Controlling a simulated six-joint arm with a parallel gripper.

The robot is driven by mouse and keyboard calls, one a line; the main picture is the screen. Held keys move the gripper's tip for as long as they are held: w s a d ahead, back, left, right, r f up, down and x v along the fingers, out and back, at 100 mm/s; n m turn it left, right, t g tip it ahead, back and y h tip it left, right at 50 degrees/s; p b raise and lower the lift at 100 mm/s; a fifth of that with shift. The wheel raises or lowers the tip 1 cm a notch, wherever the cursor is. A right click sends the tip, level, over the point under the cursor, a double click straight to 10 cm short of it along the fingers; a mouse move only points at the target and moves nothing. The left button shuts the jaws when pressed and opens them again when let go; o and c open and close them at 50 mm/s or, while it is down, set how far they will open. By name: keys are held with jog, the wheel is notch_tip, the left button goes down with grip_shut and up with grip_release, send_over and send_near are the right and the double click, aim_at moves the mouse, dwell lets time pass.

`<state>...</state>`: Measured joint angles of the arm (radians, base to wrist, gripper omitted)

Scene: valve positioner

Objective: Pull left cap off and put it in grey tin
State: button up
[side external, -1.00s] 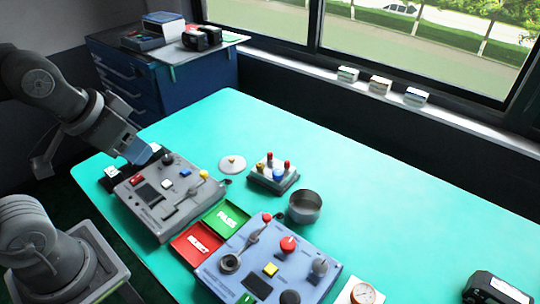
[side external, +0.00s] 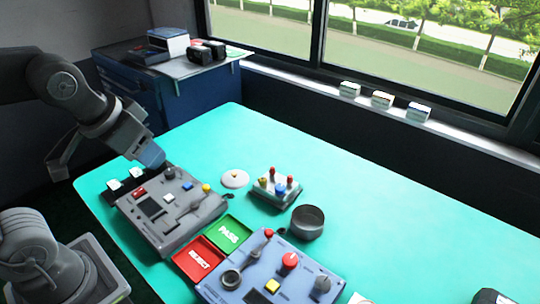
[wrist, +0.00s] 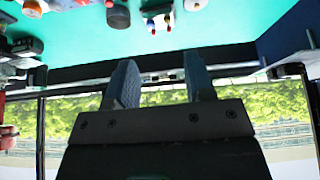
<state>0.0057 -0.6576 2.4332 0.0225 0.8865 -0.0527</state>
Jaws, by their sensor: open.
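The grey tin (side external: 307,222), round and open-topped, stands on the teal table behind the blue-grey panel box (side external: 262,285). It also shows in the wrist view (wrist: 118,16). Raised round grey parts sit on that box at left (side external: 231,279) and right (side external: 322,284); I cannot tell which part is the left cap. The grey panel box (side external: 150,225) at left carries a dark round knob (side external: 169,173). My gripper (side external: 152,156) is above that box's far left corner, apart from the tin. In the wrist view its fingers (wrist: 162,82) are apart with nothing between them.
Green PASS (side external: 228,233) and red REJECT (side external: 198,259) trays lie between the boxes. A small block with coloured pegs (side external: 275,187) and a white disc (side external: 235,179) lie behind. A blue cabinet (side external: 160,100) stands at back left. The table's right side is largely clear.

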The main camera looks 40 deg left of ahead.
jog(key=w+n, duration=0.2)
jog(key=w, duration=0.8)
jog(key=n+g+y, duration=0.1)
jog(key=n+y, duration=0.1)
jog(key=n, duration=0.1)
send_over(272, 168)
jog(key=s+d, duration=0.2)
jog(key=s, duration=0.3)
notch_tip(272, 168, down, 14)
jog(key=x, duration=1.4)
jog(key=shift+s+d+f, duration=0.1)
jog(key=shift+d+f, duration=0.2)
jog(key=shift+d, duration=0.05)
jog(key=shift+c, duration=0.4)
grip_shut()
